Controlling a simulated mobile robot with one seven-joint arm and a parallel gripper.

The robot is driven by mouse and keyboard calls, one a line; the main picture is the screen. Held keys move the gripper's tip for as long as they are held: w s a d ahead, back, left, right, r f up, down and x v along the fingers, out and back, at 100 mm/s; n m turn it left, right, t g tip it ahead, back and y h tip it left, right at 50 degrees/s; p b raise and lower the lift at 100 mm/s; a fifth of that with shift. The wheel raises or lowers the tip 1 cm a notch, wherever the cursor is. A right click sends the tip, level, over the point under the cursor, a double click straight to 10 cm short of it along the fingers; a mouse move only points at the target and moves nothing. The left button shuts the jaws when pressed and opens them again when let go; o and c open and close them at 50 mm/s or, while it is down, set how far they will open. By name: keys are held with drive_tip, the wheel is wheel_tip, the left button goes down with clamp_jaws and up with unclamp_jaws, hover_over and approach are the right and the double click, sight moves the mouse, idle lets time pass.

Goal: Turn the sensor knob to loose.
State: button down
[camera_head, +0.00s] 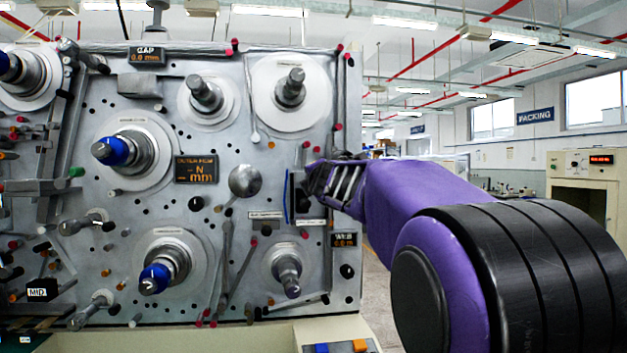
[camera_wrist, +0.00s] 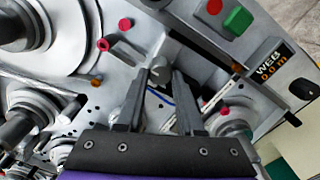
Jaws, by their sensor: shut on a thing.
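The sensor knob (camera_wrist: 160,74) is a small grey knob on the machine's grey panel, between my fingertips in the wrist view. My gripper (camera_wrist: 161,80) is shut on it, one finger on each side. A blue arc line (camera_wrist: 158,95) on the panel runs just below the knob in that view. In the head view my gripper (camera_head: 306,187) is at the right part of the panel and hides the knob. The blue line (camera_head: 286,196) shows left of it. The knob's pointer and setting cannot be read.
A WEB display (camera_head: 344,240) is below right of my gripper, and a green button (camera_wrist: 238,19) and red button (camera_wrist: 214,7) are close in the wrist view. A round grey knob (camera_head: 245,181) is to the left. Spindles (camera_head: 291,88) stick out above. Free floor lies right of the panel.

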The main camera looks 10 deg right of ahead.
idle(0.3)
drive_tip(key=c, duration=0.5)
unclamp_jaws()
drive_tip(key=shift+s, duration=0.15)
